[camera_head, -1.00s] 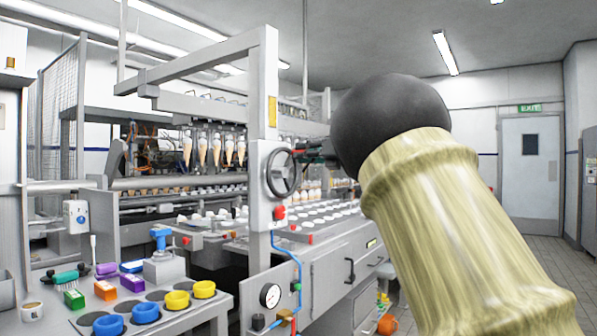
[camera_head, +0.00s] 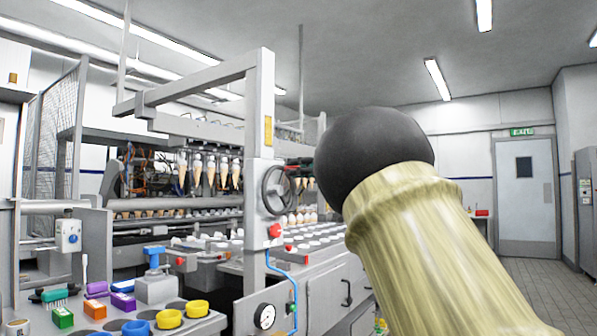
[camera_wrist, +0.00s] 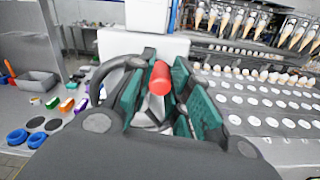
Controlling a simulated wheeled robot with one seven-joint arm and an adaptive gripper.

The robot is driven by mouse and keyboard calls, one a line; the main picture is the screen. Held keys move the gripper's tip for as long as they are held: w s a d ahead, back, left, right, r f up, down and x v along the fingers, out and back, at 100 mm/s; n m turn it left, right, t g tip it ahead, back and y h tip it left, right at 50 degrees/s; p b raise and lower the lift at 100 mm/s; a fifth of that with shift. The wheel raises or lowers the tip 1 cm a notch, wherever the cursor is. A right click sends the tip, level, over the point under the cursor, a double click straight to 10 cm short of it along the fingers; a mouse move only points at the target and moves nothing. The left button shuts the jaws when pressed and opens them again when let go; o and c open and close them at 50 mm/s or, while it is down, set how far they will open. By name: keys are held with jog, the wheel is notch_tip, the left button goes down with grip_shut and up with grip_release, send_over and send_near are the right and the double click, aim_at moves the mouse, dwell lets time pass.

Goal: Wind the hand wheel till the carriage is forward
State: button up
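The hand wheel (camera_head: 277,190) is a dark ring on the front of the pale machine column. Its red handle (camera_wrist: 160,78) shows in the wrist view between the green finger pads of my gripper (camera_wrist: 163,88). The pads sit close on both sides of the handle, apparently closed on it. In the head view my gripper (camera_head: 304,166) is at the wheel's upper right, mostly hidden by my own large arm. The cone-gripper row (camera_head: 208,172), apparently on the carriage, hangs left of the column holding several cones; they also show in the wrist view (camera_wrist: 235,22).
A red button (camera_head: 275,230) sits just below the wheel. A side bench (camera_head: 200,326) at lower left bears coloured blocks and cups. A conveyor top with white discs (camera_wrist: 262,105) lies right of the gripper. Open floor (camera_head: 535,290) is at right.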

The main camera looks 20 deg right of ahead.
jog(key=o, duration=0.4)
jog(key=shift+s+a+r, duration=0.15)
jog(key=shift+a+r, duration=0.1)
jog(key=shift+a, duration=0.05)
jog(key=shift+d+f, duration=0.2)
jog(key=shift+d, duration=0.05)
jog(key=v, duration=1.1)
jog(key=shift+s+d, duration=0.25)
jog(key=shift+d, duration=0.1)
